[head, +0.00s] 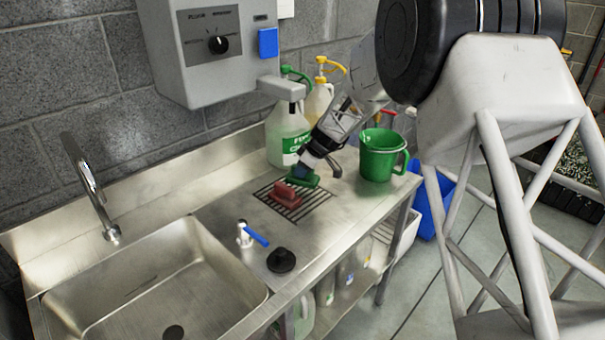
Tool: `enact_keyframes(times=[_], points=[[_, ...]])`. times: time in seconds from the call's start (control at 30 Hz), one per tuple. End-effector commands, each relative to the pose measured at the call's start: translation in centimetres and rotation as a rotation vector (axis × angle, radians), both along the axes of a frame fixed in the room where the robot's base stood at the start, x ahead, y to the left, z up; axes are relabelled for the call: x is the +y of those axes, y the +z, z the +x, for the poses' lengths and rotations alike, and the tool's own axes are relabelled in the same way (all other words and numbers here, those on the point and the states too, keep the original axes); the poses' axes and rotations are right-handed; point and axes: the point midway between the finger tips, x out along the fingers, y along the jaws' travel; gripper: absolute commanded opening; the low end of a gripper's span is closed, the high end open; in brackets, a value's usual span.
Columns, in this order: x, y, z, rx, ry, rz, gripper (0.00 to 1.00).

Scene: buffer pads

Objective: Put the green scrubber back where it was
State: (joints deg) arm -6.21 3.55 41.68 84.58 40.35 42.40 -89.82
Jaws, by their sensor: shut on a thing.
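The green scrubber (298,181) is at the back of the dark slotted grate in the steel counter, just behind a red scrubber (287,195). My gripper (309,166) reaches down from the upper right and is shut on the green scrubber. The fingers hide part of its top. The scrubber is at or very close to the grate; I cannot tell whether it touches. The red scrubber lies on the grate (312,209) in front of it.
Jugs with a green pump (287,133) and a yellow pump (318,101) stand behind. A green pitcher (380,156) is to the right. A blue-handled tap (246,235) and black plug (281,260) are in front. The sink (150,285) is at left.

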Motion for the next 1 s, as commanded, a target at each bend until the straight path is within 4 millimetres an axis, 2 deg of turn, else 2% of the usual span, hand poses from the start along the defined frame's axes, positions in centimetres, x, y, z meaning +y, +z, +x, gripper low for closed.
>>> enact_keyframes(times=[0.2, 1.0], points=[[0.0, -1.6, 0.0, -0.001, 0.0, -0.001, 0.0], [0.0, -2.7, 0.0, -0.001, 0.0, -0.001, 0.0]])
